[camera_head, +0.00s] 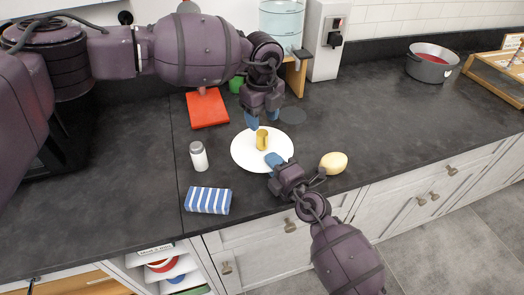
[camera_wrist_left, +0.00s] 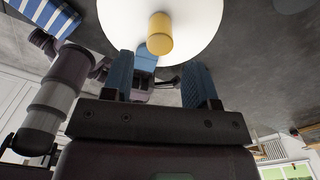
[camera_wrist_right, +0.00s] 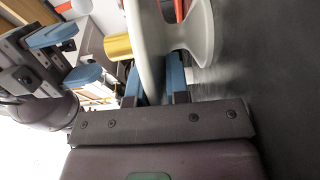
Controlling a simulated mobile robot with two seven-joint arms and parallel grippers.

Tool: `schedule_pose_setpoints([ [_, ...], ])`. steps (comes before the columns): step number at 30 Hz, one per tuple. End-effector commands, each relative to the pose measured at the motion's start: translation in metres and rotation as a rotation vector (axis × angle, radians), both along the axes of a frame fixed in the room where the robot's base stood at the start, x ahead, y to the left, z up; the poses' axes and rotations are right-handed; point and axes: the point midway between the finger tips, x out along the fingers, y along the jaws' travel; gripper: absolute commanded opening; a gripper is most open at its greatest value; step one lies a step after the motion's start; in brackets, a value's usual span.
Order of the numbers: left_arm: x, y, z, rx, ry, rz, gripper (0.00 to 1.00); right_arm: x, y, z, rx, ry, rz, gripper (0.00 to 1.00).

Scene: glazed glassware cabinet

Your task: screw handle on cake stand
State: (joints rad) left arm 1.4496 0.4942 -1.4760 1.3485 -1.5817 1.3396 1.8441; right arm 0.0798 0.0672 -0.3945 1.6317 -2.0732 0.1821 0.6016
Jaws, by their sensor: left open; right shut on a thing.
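The white cake stand (camera_head: 244,156) is on the dark counter. Its plate shows edge-on in the right wrist view (camera_wrist_right: 152,45), with the stand's foot (camera_wrist_right: 203,30) beneath. The gold cylindrical handle (camera_head: 262,140) stands upright near the plate's middle; it also shows in the left wrist view (camera_wrist_left: 160,33) and right wrist view (camera_wrist_right: 117,47). My right gripper (camera_head: 275,161) is shut on the plate's near rim. My left gripper (camera_head: 263,119) is open and empty, just behind and above the handle; its blue fingers are apart from it. The handle's joint with the plate is not clear.
A red board (camera_head: 207,108) and green object (camera_head: 236,84) are behind. A pot (camera_head: 432,66) stands far right; the counter before it is clear.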

Motion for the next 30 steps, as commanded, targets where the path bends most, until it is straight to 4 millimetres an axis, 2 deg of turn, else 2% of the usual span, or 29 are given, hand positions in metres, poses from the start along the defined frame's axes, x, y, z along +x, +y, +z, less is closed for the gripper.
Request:
schedule_pose_setpoints([
  [8, 0.0, 0.0, -0.006, 0.0, 0.001, -0.001, 0.53, 0.0, 0.0, 0.001, 0.001, -0.002, 0.0, 0.0],
  [21, 0.0, 0.0, -0.062, 0.002, 0.001, -0.002, 0.53, 0.0, 0.0, 0.001, 0.001, -0.002, 0.0, 0.0],
  [30, 0.0, 0.0, -0.08, 0.0, 0.0, -0.002, 0.53, 0.0, 0.0, 0.001, 0.001, -0.001, 0.0, 0.0],
])
